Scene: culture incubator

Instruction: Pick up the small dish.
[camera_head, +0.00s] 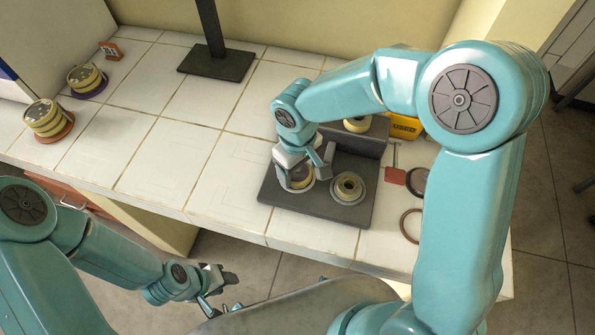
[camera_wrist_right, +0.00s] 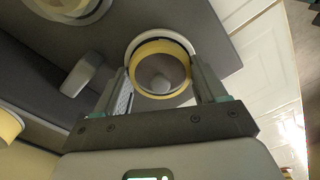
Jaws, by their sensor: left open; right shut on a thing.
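The small dish (camera_head: 300,178), round with a yellow rim, is at the left front of a dark grey stand (camera_head: 312,207). My right gripper (camera_head: 305,169) is shut on it from above. In the right wrist view the dish (camera_wrist_right: 160,68) sits between the two fingers, with a pale ring around it. I cannot tell whether it is lifted off the stand. My left gripper (camera_head: 220,290) is open and empty, low in front of the table edge.
Stacked dishes (camera_head: 48,120) stand far left. A dark post base (camera_head: 217,63) is behind. A yellow box (camera_head: 405,127) is at right. The middle tiles are clear.

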